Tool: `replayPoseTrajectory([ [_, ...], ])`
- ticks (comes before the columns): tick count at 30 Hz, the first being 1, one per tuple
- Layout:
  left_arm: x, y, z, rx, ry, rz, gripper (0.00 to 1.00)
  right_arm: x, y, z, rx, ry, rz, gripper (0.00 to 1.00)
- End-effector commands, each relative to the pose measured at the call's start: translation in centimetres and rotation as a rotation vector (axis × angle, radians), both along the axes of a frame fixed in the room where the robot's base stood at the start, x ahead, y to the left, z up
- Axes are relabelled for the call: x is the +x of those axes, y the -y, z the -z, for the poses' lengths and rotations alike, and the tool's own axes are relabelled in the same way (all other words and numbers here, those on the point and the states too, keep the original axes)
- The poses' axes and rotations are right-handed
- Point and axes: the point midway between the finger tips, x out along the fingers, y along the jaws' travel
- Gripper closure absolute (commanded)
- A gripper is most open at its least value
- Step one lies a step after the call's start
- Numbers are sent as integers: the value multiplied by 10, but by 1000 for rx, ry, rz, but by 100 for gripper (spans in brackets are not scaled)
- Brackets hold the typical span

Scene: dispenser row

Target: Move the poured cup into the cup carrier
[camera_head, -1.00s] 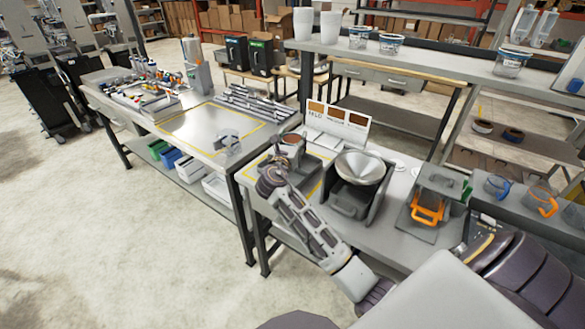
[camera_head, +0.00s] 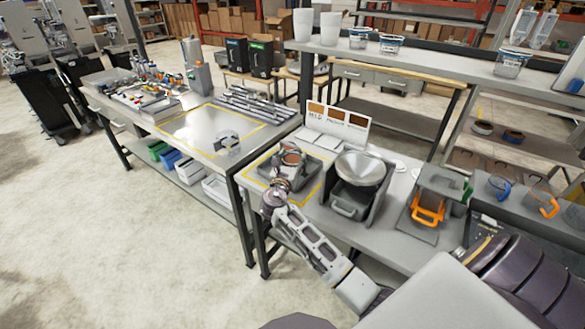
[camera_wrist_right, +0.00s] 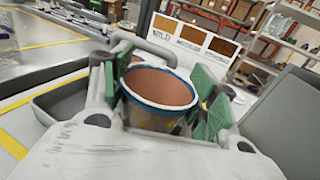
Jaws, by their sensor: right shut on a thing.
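The poured cup (camera_wrist_right: 160,98) has a blue rim and is filled with brown stuff. In the head view it shows small, with a brown top (camera_head: 292,157), over the grey tray (camera_head: 314,166). My right gripper (camera_head: 284,178) is shut on the cup; in the wrist view its green pads (camera_wrist_right: 160,95) press both sides. The cup is near upright; its underside is hidden, so I cannot tell whether it touches the tray. My left gripper is not in view.
A dispenser with a metal funnel (camera_head: 361,168) stands right of the cup, and a sign with brown swatches (camera_head: 338,124) behind it. An orange-handled unit (camera_head: 428,208) is farther right. A gap separates this bench from the left bench (camera_head: 195,130), which has clear space.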

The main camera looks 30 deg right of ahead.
Motion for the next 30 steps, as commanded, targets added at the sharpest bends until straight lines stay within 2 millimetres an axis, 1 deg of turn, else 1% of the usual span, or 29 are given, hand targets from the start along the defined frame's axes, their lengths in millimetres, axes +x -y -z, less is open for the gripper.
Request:
replayPoseTrajectory([
  [9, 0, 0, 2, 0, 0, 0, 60, 0, 0, 30, -1, -1, 0, 71],
  [12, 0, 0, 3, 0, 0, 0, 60, 0, 0, 36, -2, -1, 0, 71],
  [26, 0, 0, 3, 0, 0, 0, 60, 0, 0, 40, -1, 1, 0, 71],
  [27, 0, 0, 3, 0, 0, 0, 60, 0, 0, 40, 1, -1, 0, 36],
  [30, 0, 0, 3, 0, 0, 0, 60, 0, 0, 40, 0, -1, 0, 23],
])
